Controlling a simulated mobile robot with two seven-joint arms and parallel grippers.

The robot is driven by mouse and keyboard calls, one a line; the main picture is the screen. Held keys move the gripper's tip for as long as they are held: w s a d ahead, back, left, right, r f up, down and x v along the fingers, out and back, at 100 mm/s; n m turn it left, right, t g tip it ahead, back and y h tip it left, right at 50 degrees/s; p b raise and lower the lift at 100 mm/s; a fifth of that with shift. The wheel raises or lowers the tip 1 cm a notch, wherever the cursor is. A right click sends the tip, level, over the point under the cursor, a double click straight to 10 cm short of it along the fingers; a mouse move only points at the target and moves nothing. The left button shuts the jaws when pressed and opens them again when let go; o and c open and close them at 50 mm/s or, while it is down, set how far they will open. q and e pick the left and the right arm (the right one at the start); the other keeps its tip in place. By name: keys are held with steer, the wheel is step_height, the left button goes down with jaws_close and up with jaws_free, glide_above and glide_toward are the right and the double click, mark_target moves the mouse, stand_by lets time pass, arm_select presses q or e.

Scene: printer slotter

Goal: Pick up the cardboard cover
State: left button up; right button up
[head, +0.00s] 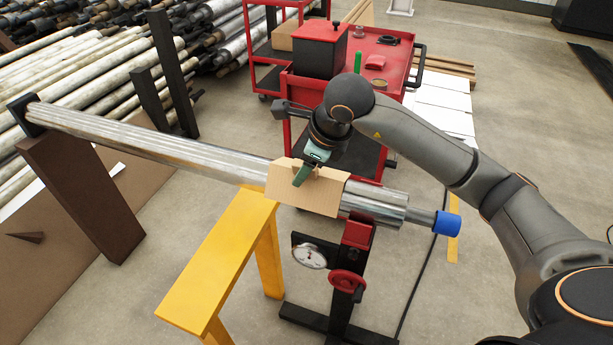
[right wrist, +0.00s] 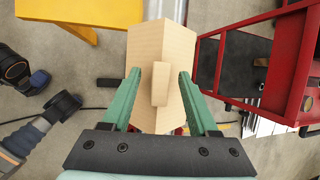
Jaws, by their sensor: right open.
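The cardboard cover (head: 318,195) is a tan folded piece sitting over the top of a long shiny metal roller (head: 200,155), near its right end. It has a small raised block-like handle (right wrist: 161,84) on its ridge, which shows in the right wrist view in the middle of the cover (right wrist: 150,45). My right gripper (head: 306,174) has green fingers and is right at the cover from above. In the right wrist view its two fingers (right wrist: 160,78) stand open on either side of the handle, with gaps visible. My left gripper is not in view.
A yellow stand (head: 220,255) and a dark stand with a red clamp and dial (head: 350,282) are under the roller. A blue cap (head: 447,223) is on its right end. A red cart (head: 395,62) stands behind, close to my right arm. Pipes are stacked at the left.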

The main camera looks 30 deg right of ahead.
steer(key=shift+c, duration=0.2)
jaws_close()
stand_by(0.3)
